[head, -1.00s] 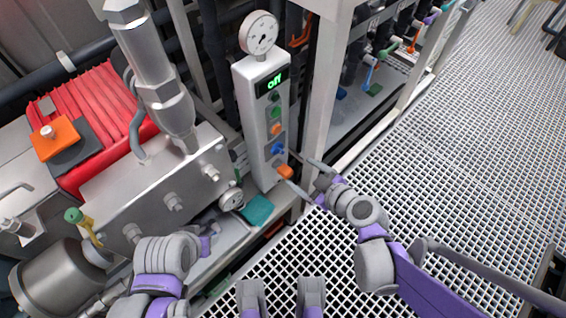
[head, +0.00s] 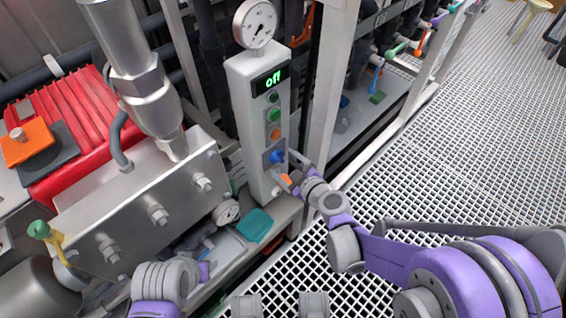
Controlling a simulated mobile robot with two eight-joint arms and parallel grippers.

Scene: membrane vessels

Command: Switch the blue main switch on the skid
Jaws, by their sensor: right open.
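The blue main switch (head: 277,156) is on the front of a tall, light grey control box (head: 241,120). The lit display (head: 270,80) at the top of the box reads "off" in green. My right gripper (head: 286,168) is open at the lower right of the box, with its fingers apart and tips close to the blue switch. I cannot tell whether a finger touches the switch. My left arm shows at the bottom left, and its gripper (head: 206,258) is mostly hidden behind its own wrist.
Green and orange buttons (head: 274,134) sit above the blue switch. An orange piece (head: 286,179) shows beside the lower right finger. A round gauge (head: 256,23) tops the box. A white post (head: 328,110) stands close on the right. Metal pump parts (head: 140,205) crowd the left.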

